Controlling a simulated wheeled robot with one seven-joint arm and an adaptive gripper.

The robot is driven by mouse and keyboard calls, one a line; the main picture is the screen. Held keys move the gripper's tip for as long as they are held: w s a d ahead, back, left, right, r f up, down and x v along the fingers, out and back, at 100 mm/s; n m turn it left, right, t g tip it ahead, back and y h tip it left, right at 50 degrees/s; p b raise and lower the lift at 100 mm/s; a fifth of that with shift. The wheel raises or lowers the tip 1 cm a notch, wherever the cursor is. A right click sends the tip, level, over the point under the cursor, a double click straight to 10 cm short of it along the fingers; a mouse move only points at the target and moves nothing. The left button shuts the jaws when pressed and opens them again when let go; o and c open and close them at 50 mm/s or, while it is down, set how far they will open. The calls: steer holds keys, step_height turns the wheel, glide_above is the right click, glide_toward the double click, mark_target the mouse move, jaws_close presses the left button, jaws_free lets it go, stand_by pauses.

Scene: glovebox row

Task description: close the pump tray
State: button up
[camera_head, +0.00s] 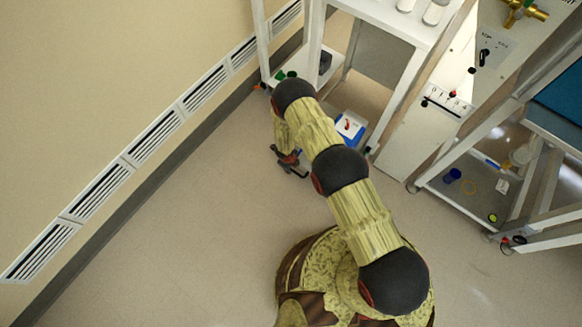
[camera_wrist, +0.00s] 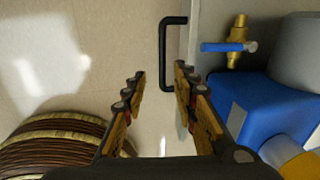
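In the wrist view, my gripper (camera_wrist: 159,82) is open, with its two jointed fingers apart and nothing between them. A black bar handle (camera_wrist: 165,55) stands just beyond the fingertips, closer to the right finger. It is fixed to the pale front edge of the pump tray (camera_wrist: 190,25). On the tray is a blue pump (camera_wrist: 262,110) with a grey rounded body, a brass valve (camera_wrist: 238,38) and a blue lever. In the head view, my gripper (camera_head: 292,163) is low over the floor, left of the blue and white pump (camera_head: 350,127). My arm partly hides this area.
A white rack (camera_head: 330,55) stands behind the pump, and a white panel with controls (camera_head: 447,100) is to its right. A lower shelf (camera_head: 470,195) at right holds small items. A wall with vents (camera_head: 160,130) runs along the left. The floor (camera_head: 190,220) between is clear.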

mark_target(294, 171)
steer(key=shift+m, duration=0.3)
steer(key=f+b, duration=0.1)
steer(key=f, duration=0.1)
steer(key=w+f+b, duration=0.1)
steer(key=f, duration=0.2)
steer(key=d+f+b, duration=0.1)
steer(key=f, duration=0.1)
steer(key=shift+w+f+b, duration=0.2)
steer(key=shift+f+b, duration=0.1)
steer(key=shift+b, duration=0.05)
steer(key=shift+d, duration=0.1)
steer(key=shift+c, duration=0.6)
jaws_close()
